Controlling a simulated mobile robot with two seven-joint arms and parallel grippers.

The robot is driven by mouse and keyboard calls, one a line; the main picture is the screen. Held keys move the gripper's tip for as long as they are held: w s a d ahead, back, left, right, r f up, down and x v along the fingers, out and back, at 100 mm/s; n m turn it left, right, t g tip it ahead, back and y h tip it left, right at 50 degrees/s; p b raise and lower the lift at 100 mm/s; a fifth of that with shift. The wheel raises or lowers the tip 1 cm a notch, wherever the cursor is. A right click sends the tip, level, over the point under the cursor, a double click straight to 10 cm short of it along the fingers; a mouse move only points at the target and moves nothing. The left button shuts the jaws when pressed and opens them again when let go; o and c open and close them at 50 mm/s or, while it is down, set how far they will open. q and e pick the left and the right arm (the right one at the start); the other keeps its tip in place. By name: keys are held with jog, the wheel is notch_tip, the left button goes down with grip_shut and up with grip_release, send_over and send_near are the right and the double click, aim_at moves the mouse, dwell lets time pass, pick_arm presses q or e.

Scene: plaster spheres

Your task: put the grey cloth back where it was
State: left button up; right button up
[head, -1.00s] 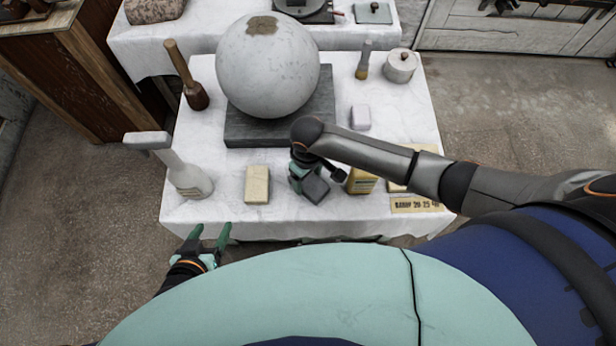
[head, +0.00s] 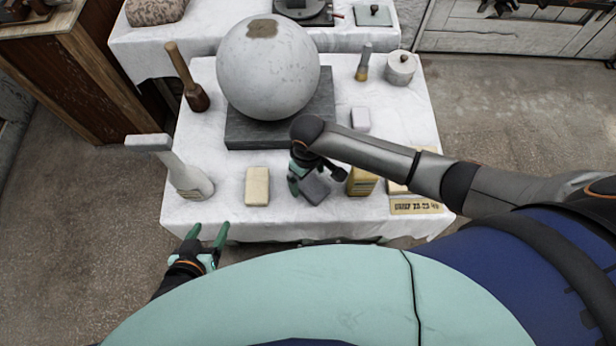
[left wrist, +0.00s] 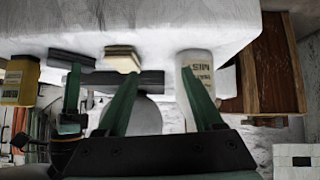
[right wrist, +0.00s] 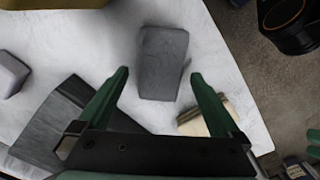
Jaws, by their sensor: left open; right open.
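The grey cloth (head: 315,190) is a small folded dark grey pad near the front edge of the white-covered table. It also shows in the right wrist view (right wrist: 163,62), lying on the white cover. My right gripper (head: 301,186) is open, just above and beside it. In the right wrist view the cloth shows between and beyond the open fingertips (right wrist: 159,75), and no grip on it is seen. My left gripper (head: 209,228) is open and empty in front of the table's front left edge. The left wrist view shows the cloth edge-on (left wrist: 72,58).
A cream block (head: 257,187) lies left of the cloth and a yellow container (head: 361,181) stands right of it. A white bottle (head: 190,182) is at the left. Behind, a large plaster sphere (head: 268,75) rests on a dark slab (head: 250,133). A pale block (head: 361,119) lies beyond.

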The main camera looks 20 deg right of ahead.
aim_at(308, 182)
pick_arm(q)
jog(key=shift+s+a+r+y+p, duration=0.15)
jog(key=shift+s+a+r+p, duration=0.25)
jog(key=shift+p, duration=0.25)
jog(key=shift+s+a+r+y+p, duration=0.15)
jog(key=shift+s+a+p, duration=0.1)
jog(key=shift+a+p, duration=0.3)
pick_arm(e)
notch_tip(308, 182, up, 11)
pick_arm(q)
jog(key=shift+w+d, duration=0.1)
jog(key=shift+w, duration=0.05)
pick_arm(e)
jog(key=shift+f, duration=0.15)
